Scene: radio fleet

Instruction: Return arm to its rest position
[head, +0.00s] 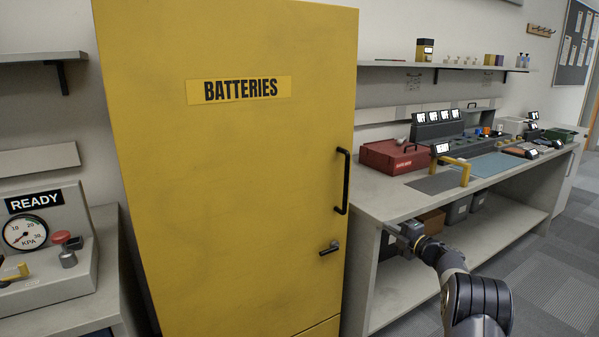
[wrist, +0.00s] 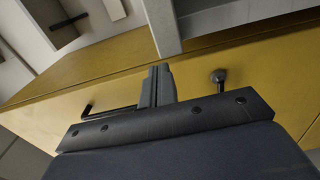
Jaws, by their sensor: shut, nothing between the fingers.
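My gripper (head: 394,230) is at the end of my arm, which reaches in from the lower right in the head view. It is in front of the workbench's left end, to the right of the yellow cabinet (head: 225,150). In the wrist view the fingers (wrist: 158,85) are together and hold nothing. Beyond them lies the cabinet front (wrist: 110,75), turned on its side. The cabinet is labelled BATTERIES and its door is closed. Its black handle (head: 343,181) and small latch (head: 329,248) are apart from my gripper.
The workbench (head: 385,186) carries a red toolbox (head: 394,157), a charging rack (head: 437,130) and a blue mat (head: 495,164). Bins (head: 457,210) stand on its lower shelf. A gauge panel (head: 40,240) reading READY is at left. Open carpet (head: 560,260) lies at right.

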